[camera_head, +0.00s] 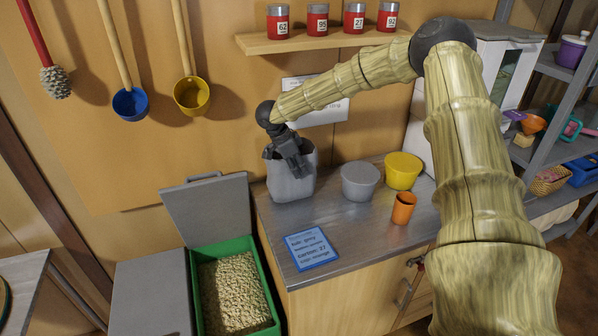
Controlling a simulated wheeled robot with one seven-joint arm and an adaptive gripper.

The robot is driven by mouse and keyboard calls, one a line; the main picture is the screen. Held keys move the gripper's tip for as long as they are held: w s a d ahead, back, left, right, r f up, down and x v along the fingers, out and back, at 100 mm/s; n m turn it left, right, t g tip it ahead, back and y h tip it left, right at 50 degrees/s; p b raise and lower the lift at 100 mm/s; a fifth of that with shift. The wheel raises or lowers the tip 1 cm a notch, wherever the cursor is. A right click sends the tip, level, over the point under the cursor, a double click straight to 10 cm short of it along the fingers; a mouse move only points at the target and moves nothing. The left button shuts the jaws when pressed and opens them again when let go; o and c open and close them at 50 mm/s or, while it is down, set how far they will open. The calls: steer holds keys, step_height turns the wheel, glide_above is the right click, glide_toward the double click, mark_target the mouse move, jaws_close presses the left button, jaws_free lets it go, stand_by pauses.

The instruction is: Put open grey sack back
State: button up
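A light grey sack (291,184) with an open top stands upright at the back left of the grey countertop (345,232). My gripper (296,166) points down at the sack's top and covers part of its rim and front. The dark fingers are small and overlap the sack, so I cannot tell whether they are shut on the rim or only in front of it. The inside of the sack is mostly hidden.
A grey tub (360,182), a yellow tub (403,171) and an orange cup (403,208) stand right of the sack. A blue card (311,248) lies at the front. A green bin (237,290) of pellets is below left. Red canisters (317,20) line the shelf.

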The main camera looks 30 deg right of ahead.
steer(key=b+v, duration=0.3)
steer(key=v, duration=0.7)
steer(key=shift+a+r, duration=0.1)
steer(key=shift+r, duration=0.05)
stand_by(1.0)
